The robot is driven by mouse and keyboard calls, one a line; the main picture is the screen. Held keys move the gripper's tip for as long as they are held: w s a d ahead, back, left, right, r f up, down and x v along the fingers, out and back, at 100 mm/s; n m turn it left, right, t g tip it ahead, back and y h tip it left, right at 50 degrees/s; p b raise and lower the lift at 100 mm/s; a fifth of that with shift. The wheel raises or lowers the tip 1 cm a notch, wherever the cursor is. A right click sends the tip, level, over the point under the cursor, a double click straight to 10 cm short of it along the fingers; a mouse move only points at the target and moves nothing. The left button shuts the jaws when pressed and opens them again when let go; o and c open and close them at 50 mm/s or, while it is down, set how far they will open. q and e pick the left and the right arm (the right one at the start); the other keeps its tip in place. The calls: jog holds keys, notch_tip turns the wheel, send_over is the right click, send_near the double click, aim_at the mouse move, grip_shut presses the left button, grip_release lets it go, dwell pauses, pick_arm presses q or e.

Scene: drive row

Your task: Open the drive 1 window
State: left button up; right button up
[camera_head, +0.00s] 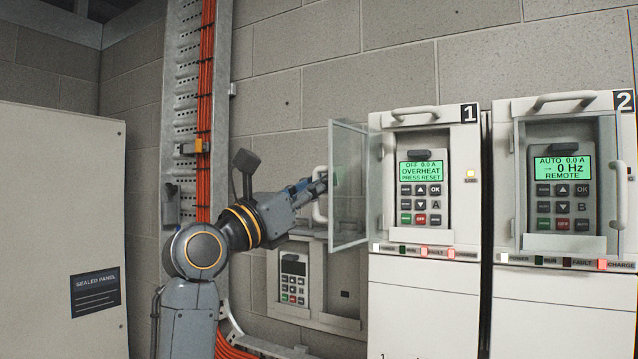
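Drive 1 (424,290) is a white cabinet marked 1. Its clear window (349,185) stands swung out to the left, hinged at the left side of the opening. The keypad (421,192) is uncovered, with a green screen reading "OFF 0.0 A, OVERHEAT, PRESS RESET". The window's pale handle (319,208) is at its outer left edge. My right gripper (322,184) is at this handle, its dark fingers beside or around it. I cannot tell whether they grip it. My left gripper is not in view.
Drive 2 (562,300) stands to the right, its screen reading "AUTO 0.0 A, 0 Hz, REMOTE". A keypad unit (294,280) is on the wall behind my arm. A cable tray with orange cables (208,90) and a sealed panel (60,220) are at left.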

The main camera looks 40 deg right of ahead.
jog(key=shift+a, duration=0.1)
grip_shut()
jog(key=shift+w, duration=0.1)
jog(key=w+g, duration=0.1)
jog(key=w+d+m+g, duration=0.1)
jog(key=g, duration=0.1)
jog(key=w+m+g+p, duration=0.1)
jog(key=shift+w+d+g+y, duration=0.3)
grip_release()
